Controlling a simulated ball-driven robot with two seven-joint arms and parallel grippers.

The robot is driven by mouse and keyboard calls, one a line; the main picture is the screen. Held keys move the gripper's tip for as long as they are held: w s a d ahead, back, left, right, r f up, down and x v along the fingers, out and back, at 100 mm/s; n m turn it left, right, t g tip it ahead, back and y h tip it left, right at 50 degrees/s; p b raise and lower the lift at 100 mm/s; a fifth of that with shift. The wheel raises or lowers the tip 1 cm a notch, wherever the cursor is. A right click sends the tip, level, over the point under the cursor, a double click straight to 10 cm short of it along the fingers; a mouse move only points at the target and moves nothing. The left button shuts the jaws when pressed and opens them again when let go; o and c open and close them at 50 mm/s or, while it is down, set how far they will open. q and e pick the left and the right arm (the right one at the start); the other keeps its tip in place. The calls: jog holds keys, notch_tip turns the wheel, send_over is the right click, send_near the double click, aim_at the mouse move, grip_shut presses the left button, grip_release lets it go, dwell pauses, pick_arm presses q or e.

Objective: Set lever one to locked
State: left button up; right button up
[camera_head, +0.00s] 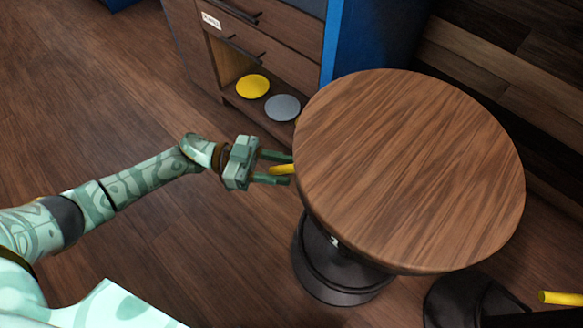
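A second yellow bar (562,298) shows at the lower right, cut by the picture edge. I cannot tell which is lever one or read a locked mark. My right gripper is not in view.
The round table (410,170) on a dark pedestal (340,275) fills the middle right. Behind it stands a wooden cabinet (195,45) with drawers, a yellow plate (252,86) and a grey plate (282,108) in its open shelf. The wooden floor at left is clear.

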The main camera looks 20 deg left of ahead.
aim_at(292, 166)
pick_arm(q)
jog(key=shift+w+d, duration=0.25)
jog(key=shift+d, duration=1.05)
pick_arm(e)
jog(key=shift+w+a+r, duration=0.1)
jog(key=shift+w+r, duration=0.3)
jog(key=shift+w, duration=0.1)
pick_arm(q)
grip_shut()
